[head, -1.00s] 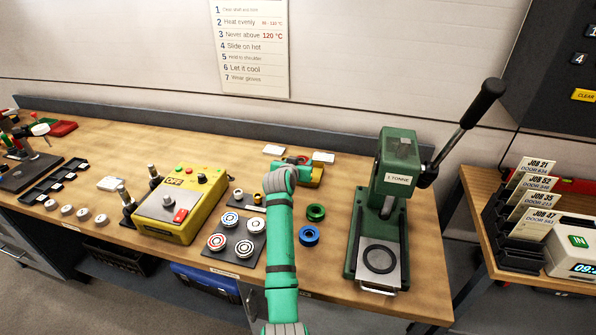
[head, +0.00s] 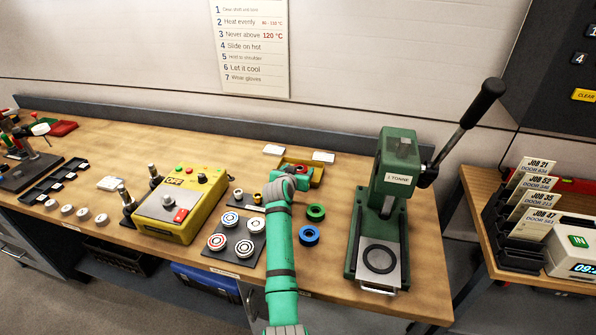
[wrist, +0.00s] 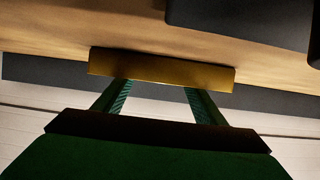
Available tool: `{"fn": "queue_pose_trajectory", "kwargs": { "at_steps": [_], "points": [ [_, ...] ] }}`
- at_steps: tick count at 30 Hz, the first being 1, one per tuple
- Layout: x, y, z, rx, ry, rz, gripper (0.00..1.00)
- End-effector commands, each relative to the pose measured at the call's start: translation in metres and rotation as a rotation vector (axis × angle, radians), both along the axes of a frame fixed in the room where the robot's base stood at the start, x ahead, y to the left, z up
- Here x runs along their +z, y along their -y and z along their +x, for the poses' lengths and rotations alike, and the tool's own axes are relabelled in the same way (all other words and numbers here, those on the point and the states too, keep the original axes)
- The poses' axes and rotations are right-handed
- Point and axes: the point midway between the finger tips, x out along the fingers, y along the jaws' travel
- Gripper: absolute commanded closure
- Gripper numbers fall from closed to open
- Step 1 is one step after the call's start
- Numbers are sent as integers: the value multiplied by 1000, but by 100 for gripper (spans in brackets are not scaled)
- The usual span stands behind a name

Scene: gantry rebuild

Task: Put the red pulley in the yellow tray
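The yellow tray (head: 317,179) stands towards the back of the bench, partly hidden by my arm. A small patch of red (head: 302,169) shows inside it; it looks like the red pulley, but too little shows to be sure. My gripper (head: 272,177) is at the tray's left front, outside it as far as I can see. In the wrist view, the two fingers (wrist: 160,103) are spread apart with nothing held between them. The tray's yellow wall (wrist: 160,68) shows beyond the fingertips.
A green pulley (head: 316,212) and a blue pulley (head: 309,235) lie right of my arm. The green press (head: 394,185) stands further right. A dark mat (head: 211,252) with several bearings and a yellow heater (head: 165,228) are to the left. White cards lie behind the tray.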

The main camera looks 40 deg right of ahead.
Motion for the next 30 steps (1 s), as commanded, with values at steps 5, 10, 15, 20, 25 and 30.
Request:
{"fn": "queue_pose_trajectory", "kwargs": {
  "at_steps": [5, 10, 15, 20, 25, 30],
  "points": [
    [0, 0, 0, 0, 0, 0, 36],
    [4, -1, 0, 1, 1, -1, 36],
    [9, -13, -10, 1, 2, -1, 36],
    [20, -32, -26, 1, 2, -1, 36],
    [31, -53, -44, 2, 2, -1, 36],
    [41, -71, -60, 1, 2, 0, 36]
  ]
}}
